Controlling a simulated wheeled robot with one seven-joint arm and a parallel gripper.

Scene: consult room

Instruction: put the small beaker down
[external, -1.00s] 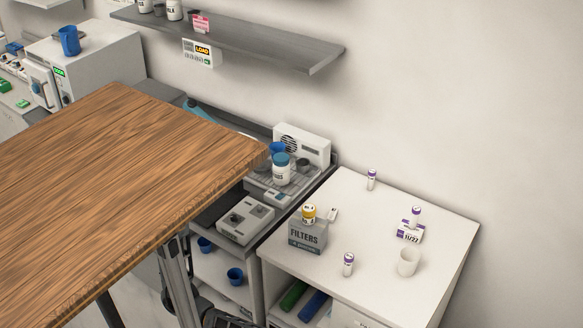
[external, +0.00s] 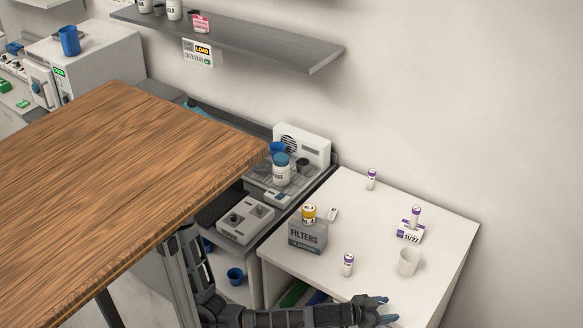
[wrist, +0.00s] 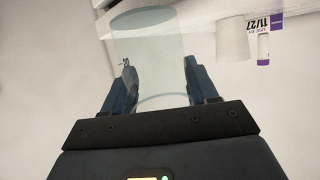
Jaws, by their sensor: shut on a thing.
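The small beaker (wrist: 148,48) is clear, pale glass and fills the middle of the wrist view. My gripper (wrist: 165,85) is shut on it, with one dark finger on each side of its wall. In the external view my gripper (external: 383,309) is at the front edge of the white cabinet top (external: 300,262). The clear beaker cannot be made out there. I cannot tell whether its base touches any surface.
A white cup (external: 409,261) stands on the cabinet top behind my gripper. A vial (external: 348,264), a purple-marked box (external: 410,232) with a vial on it, and a filters box (external: 307,236) stand there too. A wooden table (external: 120,190) is at left.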

